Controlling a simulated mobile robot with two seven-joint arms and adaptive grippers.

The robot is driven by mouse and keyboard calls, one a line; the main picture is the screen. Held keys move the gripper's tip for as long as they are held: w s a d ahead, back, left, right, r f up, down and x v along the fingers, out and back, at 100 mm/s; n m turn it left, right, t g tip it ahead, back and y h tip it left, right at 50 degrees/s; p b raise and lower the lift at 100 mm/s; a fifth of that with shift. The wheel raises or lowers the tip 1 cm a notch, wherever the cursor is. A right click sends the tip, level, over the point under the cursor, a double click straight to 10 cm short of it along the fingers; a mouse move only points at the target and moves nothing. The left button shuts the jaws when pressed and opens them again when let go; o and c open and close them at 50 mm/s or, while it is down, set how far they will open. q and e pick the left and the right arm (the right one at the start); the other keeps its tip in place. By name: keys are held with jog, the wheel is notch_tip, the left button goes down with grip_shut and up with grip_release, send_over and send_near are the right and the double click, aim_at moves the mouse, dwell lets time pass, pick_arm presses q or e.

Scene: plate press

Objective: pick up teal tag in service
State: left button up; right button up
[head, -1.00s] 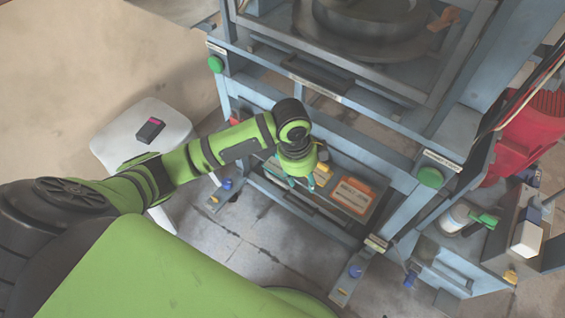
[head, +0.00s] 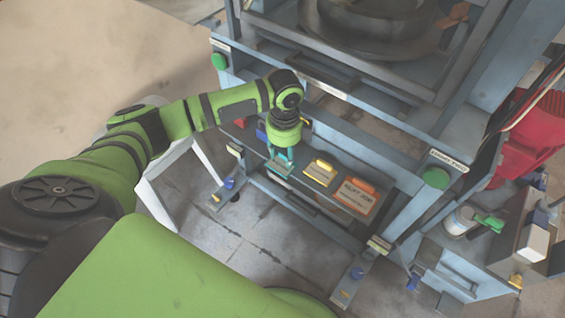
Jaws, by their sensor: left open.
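A teal tag (head: 280,169) lies on the low shelf of the press, at the left end of a row of tags. The gripper is open; whether the fingers touch the tag I cannot tell. My right gripper is not in view.
The blue-grey press frame (head: 405,213) rises around the shelf, with green buttons (head: 436,178) on its posts. A white stool (head: 158,195) stands left, partly behind my arm. A spray bottle (head: 462,220) stands on a shelf at right.

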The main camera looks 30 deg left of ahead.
pick_arm(q)
jog(key=shift+f, duration=0.25)
grip_shut()
